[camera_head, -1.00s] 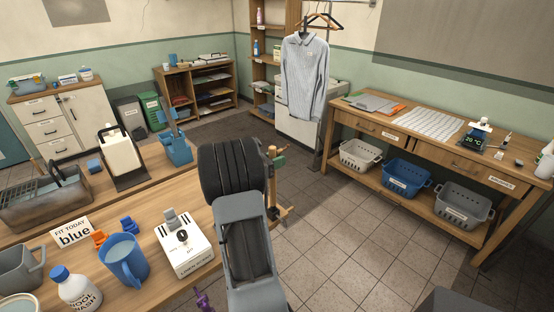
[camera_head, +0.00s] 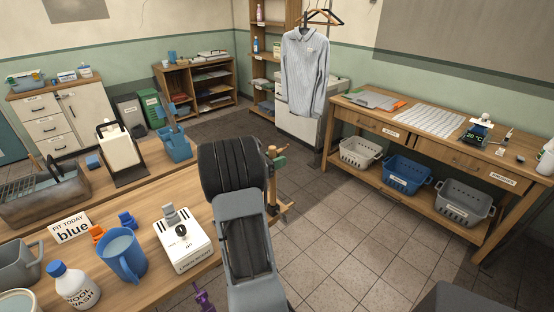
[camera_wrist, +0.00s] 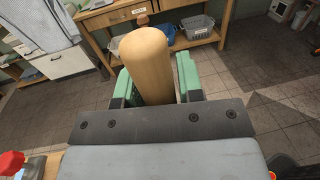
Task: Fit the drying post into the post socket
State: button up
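The drying post is a pale wooden post with a rounded end (camera_wrist: 147,60). It stands between the green fingers of my gripper (camera_wrist: 155,88) in the wrist view, and the fingers look closed on its sides. In the head view a part of the post (camera_head: 272,178) shows upright just right of my dark arm joint, with a green finger beside it, over the floor off the bench's edge. I cannot make out the post socket for sure. On the bench are a blue fitting (camera_head: 127,220) and an orange fitting (camera_head: 97,233) beside a "FIT TODAY blue" card (camera_head: 70,228).
A worktable (camera_head: 465,160) stands at right. Tiled floor between is clear.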

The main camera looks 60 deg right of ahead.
jog(key=o, duration=0.4)
jog(key=shift+a, duration=0.1)
jog(key=b+v, duration=0.2)
jog(key=v, duration=1.1)
jog(key=shift+w+a, duration=0.2)
jog(key=shift+a, duration=0.05)
